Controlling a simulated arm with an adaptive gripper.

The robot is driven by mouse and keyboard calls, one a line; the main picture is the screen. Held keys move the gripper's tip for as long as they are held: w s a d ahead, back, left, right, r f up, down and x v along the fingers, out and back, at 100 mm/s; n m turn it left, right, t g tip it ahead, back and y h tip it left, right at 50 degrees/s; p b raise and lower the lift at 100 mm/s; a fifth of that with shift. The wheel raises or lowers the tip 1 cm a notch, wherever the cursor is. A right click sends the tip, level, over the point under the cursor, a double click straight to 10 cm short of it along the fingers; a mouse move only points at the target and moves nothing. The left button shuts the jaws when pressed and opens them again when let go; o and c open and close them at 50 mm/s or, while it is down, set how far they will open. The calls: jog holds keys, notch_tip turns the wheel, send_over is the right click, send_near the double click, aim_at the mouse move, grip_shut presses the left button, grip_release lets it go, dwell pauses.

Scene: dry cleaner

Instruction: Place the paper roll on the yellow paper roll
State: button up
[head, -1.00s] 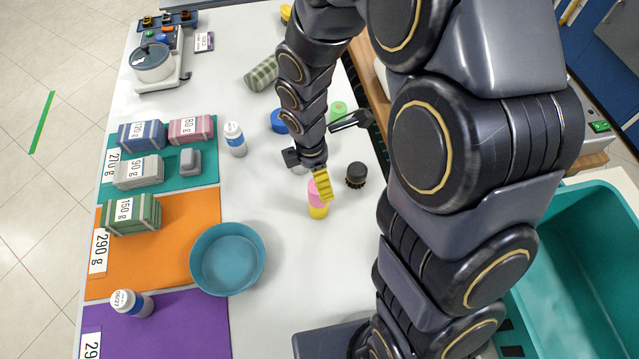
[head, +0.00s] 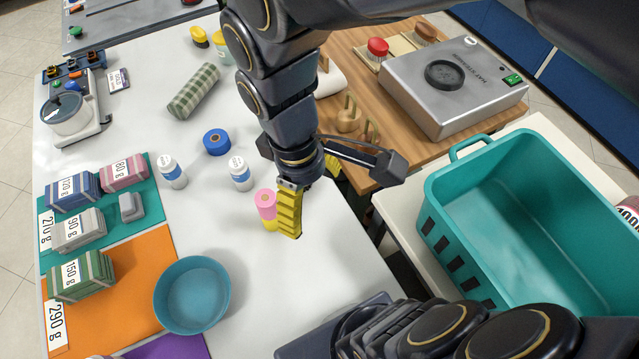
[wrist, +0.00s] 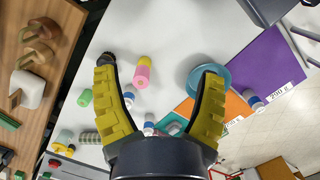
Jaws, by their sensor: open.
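The pink paper roll (head: 265,200) stands upright on the yellow paper roll (head: 270,224) on the white table. Both rolls also show in the wrist view, the pink roll (wrist: 141,77) in front of the yellow roll (wrist: 145,61). My gripper (head: 289,210) is just to the right of the rolls in the head view, and one yellow finger shows clearly there. In the wrist view my gripper (wrist: 157,80) has its fingers wide apart with nothing held between them. The pink roll appears free of both fingers.
A blue roll (head: 216,142) and white bottles (head: 240,173) stand behind the rolls. A teal bowl (head: 192,295) sits at front left, near the coloured mats with blocks. A teal basket (head: 540,215) is at right. A green roll (wrist: 85,97) shows in the wrist view.

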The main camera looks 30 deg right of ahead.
jog(key=s+r+m+y, duration=0.1)
jog(key=s+r+m, duration=0.1)
jog(key=s+m, duration=0.4)
jog(key=shift+s+a+r+g, duration=0.15)
jog(key=shift+s+a+g, duration=0.15)
jog(key=shift+s, duration=0.05)
